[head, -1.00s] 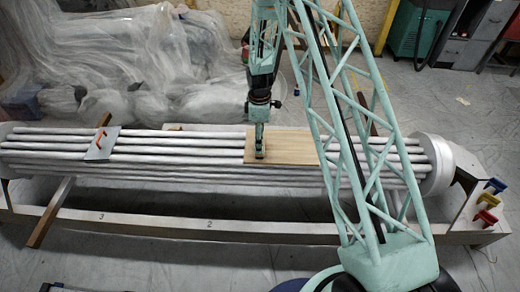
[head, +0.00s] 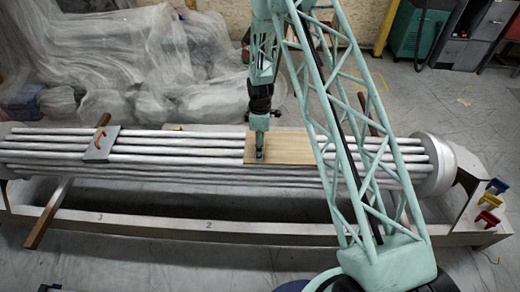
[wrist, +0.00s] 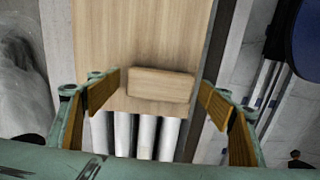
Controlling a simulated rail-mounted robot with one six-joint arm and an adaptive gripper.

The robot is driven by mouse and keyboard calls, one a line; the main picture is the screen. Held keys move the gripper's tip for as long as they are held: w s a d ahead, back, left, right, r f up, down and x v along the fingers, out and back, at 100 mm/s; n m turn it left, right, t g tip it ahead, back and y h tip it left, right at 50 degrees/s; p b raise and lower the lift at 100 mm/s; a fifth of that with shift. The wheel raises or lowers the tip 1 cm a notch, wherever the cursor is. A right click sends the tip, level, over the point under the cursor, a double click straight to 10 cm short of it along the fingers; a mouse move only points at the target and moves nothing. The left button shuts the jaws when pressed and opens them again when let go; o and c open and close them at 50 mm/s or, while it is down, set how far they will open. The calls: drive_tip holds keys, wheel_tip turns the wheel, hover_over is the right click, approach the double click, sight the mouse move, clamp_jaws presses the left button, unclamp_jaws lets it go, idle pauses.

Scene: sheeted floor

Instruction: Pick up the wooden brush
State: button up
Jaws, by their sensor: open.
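The wooden brush shows in the wrist view as a plain pale wooden block (wrist: 161,85); no bristles are visible. It lies near the end of a flat wooden board (wrist: 160,35), which also shows in the head view (head: 292,148) on top of the metal tubes. My gripper (wrist: 160,97) is open, with one wood-coloured pad on each side of the block and a gap to it on both sides. In the head view my gripper (head: 260,157) points down at the board's left part, and the brush cannot be made out there.
Long silvery tubes (head: 200,165) run across a metal frame (head: 140,222). A grey plate with a red handle (head: 101,143) sits on the tubes at left. Blue, red and yellow clamps (head: 489,202) are at the right end. Plastic-wrapped items lie behind.

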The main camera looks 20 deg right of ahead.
drive_tip(key=c, duration=1)
drive_tip(key=shift+r, duration=0.2)
drive_tip(key=shift+r+p, duration=0.5)
drive_tip(key=shift+r, duration=1.05)
drive_tip(key=s+a, duration=0.1)
drive_tip(key=s, duration=0.4)
drive_tip(key=s+a+r+p, duration=0.1)
drive_tip(key=s, duration=0.4)
drive_tip(key=s+a+p, duration=0.1)
drive_tip(key=s, duration=0.4)
drive_tip(key=shift+s+a+r, duration=0.25)
drive_tip(key=shift+a, duration=0.15)
drive_tip(key=o, duration=0.3)
drive_tip(key=shift+c, duration=0.9)
